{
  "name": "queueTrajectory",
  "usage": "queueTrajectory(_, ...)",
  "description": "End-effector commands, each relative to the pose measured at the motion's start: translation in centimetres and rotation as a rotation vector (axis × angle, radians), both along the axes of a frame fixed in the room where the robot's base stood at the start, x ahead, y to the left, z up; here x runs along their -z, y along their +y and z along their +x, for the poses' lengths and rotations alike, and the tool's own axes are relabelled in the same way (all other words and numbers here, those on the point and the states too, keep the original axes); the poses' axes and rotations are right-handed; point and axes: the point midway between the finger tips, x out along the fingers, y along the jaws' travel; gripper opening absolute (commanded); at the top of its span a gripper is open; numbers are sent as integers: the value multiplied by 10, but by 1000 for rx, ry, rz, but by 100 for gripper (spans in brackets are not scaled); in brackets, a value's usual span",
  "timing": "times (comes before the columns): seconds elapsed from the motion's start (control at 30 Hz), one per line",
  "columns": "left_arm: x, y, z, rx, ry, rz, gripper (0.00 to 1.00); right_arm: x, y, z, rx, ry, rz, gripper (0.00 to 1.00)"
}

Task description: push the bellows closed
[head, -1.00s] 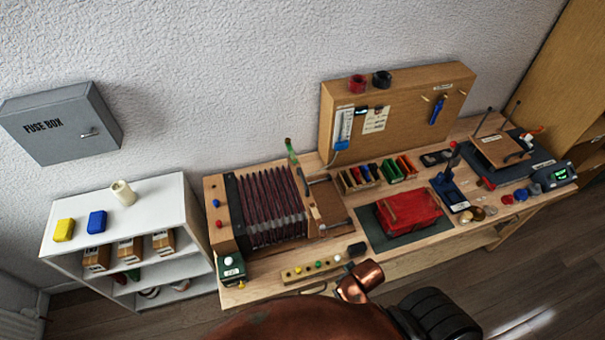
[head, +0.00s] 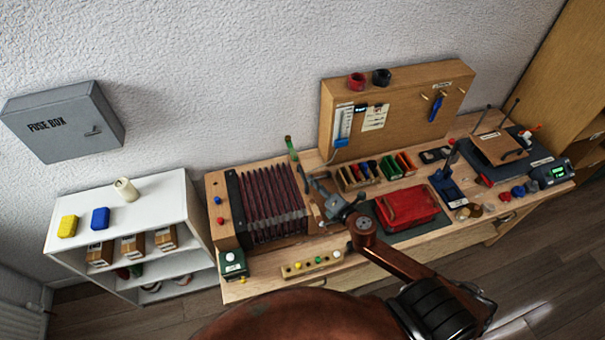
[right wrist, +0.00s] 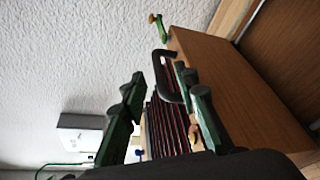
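The bellows (head: 270,205), dark red and black pleats, stands expanded at the left end of the bench, beside a wooden block (head: 222,212). My right gripper (head: 320,195) is over the wooden board at the bellows' right end and hides most of that board. In the right wrist view the gripper's two fingers (right wrist: 159,80) are apart. A black bar handle (right wrist: 165,75) on the brown board (right wrist: 235,85) shows between and close to the fingertips; I cannot tell whether they touch it. The pleats (right wrist: 168,125) show behind. My left gripper is not in view.
A red box (head: 408,206) on a dark mat lies right of the gripper. Small coloured bins (head: 375,170) stand behind. A green-tipped lever (head: 291,148) rises behind the bellows. A strip of coloured knobs (head: 312,264) and a green box (head: 233,264) lie at the front.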

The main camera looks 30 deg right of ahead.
Motion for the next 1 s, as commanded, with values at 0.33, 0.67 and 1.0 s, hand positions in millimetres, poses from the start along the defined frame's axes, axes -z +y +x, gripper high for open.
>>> queueTrajectory(0.33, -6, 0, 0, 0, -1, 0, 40, 7, 9, 38, -55, -2, -63, 28)
queueTrajectory(0.67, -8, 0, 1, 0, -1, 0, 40, 17, 12, 76, -54, -1, -59, 28)
queueTrajectory(1.0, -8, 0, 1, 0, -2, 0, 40, 18, 12, 79, -54, 0, -59, 27)
